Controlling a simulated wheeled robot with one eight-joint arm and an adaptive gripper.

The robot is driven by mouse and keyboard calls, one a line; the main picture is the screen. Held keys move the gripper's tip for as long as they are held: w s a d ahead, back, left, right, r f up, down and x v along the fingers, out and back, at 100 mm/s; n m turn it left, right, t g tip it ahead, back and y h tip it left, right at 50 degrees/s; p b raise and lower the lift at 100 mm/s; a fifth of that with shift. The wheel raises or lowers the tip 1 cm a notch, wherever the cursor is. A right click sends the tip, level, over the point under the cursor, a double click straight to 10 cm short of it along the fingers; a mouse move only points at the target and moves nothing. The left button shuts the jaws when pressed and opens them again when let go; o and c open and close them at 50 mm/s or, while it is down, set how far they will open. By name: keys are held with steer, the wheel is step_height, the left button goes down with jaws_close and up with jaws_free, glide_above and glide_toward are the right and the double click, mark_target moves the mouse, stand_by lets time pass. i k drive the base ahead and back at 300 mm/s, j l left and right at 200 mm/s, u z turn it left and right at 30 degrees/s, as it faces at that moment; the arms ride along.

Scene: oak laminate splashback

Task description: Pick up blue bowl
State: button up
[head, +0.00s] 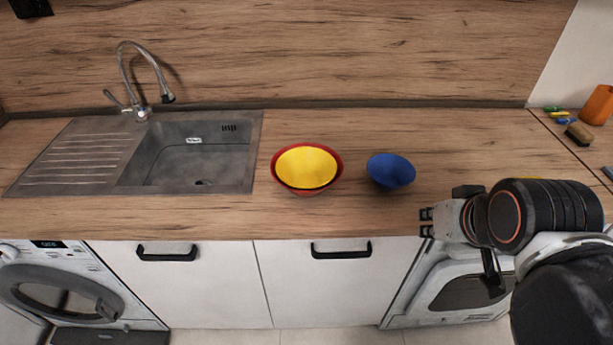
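A blue bowl (391,170) stands on the wooden counter, right of the middle. A yellow bowl (306,167) sits inside a red bowl (338,172) to its left, with a small gap between them and the blue bowl. My gripper (426,223) is at the counter's front edge, to the right of and nearer than the blue bowl, and apart from it. Its fingers point left in the picture. They are small and seen from the side, and no object shows between them.
A metal sink (250,150) with a faucet (140,80) is at the left. An orange cup (598,105), a brown brush (579,133) and several small colored items lie at the far right. Cabinet handles (341,251) stick out below the counter (460,150), which is clear behind the blue bowl.

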mark_target(391, 172)
steer(key=i+j+z, duration=0.1)
steer(key=j, duration=0.2)
steer(key=i+j+z, duration=0.1)
steer(key=i+j, duration=0.15)
steer(key=i+j+z, duration=0.1)
steer(key=j, duration=0.25)
steer(key=i+j+z, duration=0.1)
steer(key=j, duration=0.25)
steer(key=i+z, duration=0.1)
steer(key=z, duration=1.3)
